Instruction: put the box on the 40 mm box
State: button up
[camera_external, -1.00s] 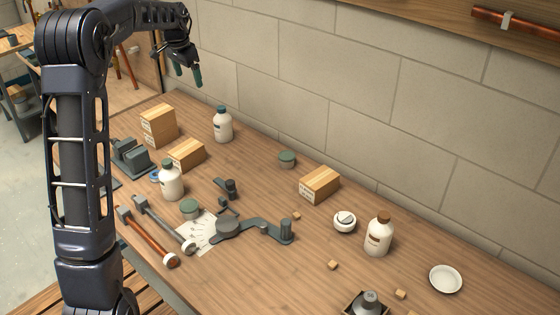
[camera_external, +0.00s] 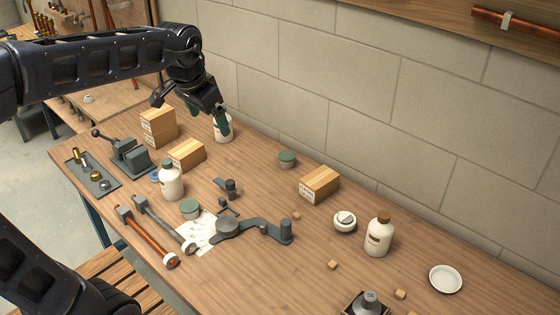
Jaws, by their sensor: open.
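Several tan cardboard boxes with white labels are on the workbench. Two appear stacked at the back left, an upper box (camera_external: 157,119) on a lower box (camera_external: 162,137). A lower single box (camera_external: 187,154) lies just in front and to the right of them. Another box (camera_external: 319,184) lies alone near the middle of the bench. The labels are too small to read, so I cannot tell which is the 40 mm box. My gripper (camera_external: 208,117) is open and empty, above the back left of the bench, right of the stack and partly covering a white bottle (camera_external: 222,132).
A white bottle with a green cap (camera_external: 171,181) stands in front of the single left box. A grey vise (camera_external: 131,157) is left of it. Pipe wrenches (camera_external: 150,235) and a grey bent tool (camera_external: 255,229) lie in front.

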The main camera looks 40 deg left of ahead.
jog(key=s+d+f, duration=0.3)
jog(key=s+d, duration=0.2)
jog(key=s, duration=0.3)
jog(key=s+d+f+t, duration=0.1)
jog(key=s+d+f, duration=0.3)
jog(key=s, duration=0.5)
jog(key=shift+s+d+f+h, duration=0.15)
jog(key=shift+d+f+h, duration=0.05)
jog(key=shift+d+h, duration=0.2)
jog(key=shift+a, duration=0.1)
dwell(1.0)
